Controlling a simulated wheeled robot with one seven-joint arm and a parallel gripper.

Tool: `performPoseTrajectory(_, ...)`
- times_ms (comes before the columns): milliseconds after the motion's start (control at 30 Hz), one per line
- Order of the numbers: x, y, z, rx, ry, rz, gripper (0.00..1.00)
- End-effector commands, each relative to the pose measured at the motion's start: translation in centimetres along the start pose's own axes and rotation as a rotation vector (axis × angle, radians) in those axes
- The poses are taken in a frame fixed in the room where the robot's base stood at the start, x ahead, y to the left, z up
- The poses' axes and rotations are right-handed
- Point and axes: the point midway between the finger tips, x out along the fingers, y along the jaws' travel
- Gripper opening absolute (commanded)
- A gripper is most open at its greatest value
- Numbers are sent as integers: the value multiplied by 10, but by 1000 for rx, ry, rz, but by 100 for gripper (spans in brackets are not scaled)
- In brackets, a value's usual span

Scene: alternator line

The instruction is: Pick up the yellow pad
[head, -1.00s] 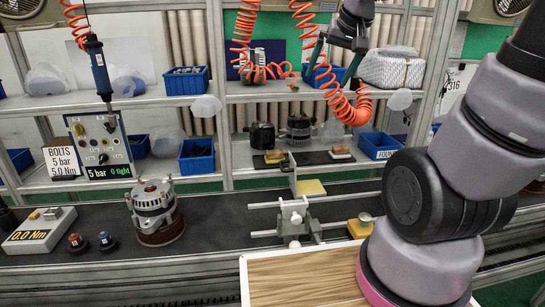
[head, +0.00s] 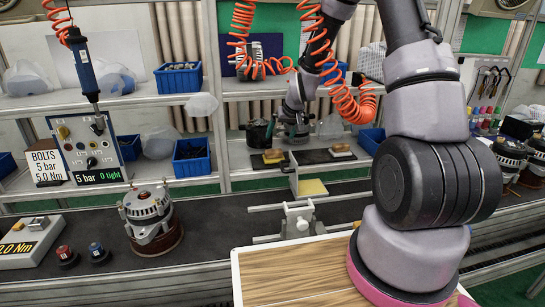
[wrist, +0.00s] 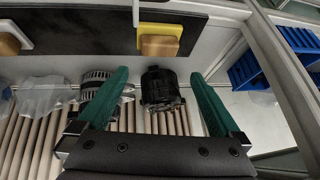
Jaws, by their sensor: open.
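A yellow pad (head: 273,161) with a tan wooden grip block on it lies on the black mat (head: 318,158) on the middle shelf. In the wrist view the yellow pad (wrist: 160,28) shows at the top centre, beyond the fingertips and clear of them. My gripper (wrist: 160,73) is open and empty, its two green fingers wide apart. In the head view my gripper (head: 292,140) is over the shelf, behind and right of the pad, with its fingertips partly hidden. A separate yellow plate (head: 313,188) sits at the grey fixture on the belt.
A white pad with a wooden block (head: 340,149) lies right of the yellow one. A black cylindrical part (wrist: 162,88) stands between my fingers in the wrist view. Blue bins (head: 194,157) stand along the shelf. An orange coiled hose (head: 340,75) hangs near my arm.

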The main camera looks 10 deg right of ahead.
Motion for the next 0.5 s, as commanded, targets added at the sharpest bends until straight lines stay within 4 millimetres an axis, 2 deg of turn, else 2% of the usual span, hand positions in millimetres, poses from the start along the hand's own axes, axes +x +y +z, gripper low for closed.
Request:
performPoseTrajectory(200,36,0,1,0,-3,0,100)
performPoseTrajectory(500,62,1,5,1,-3,0,100)
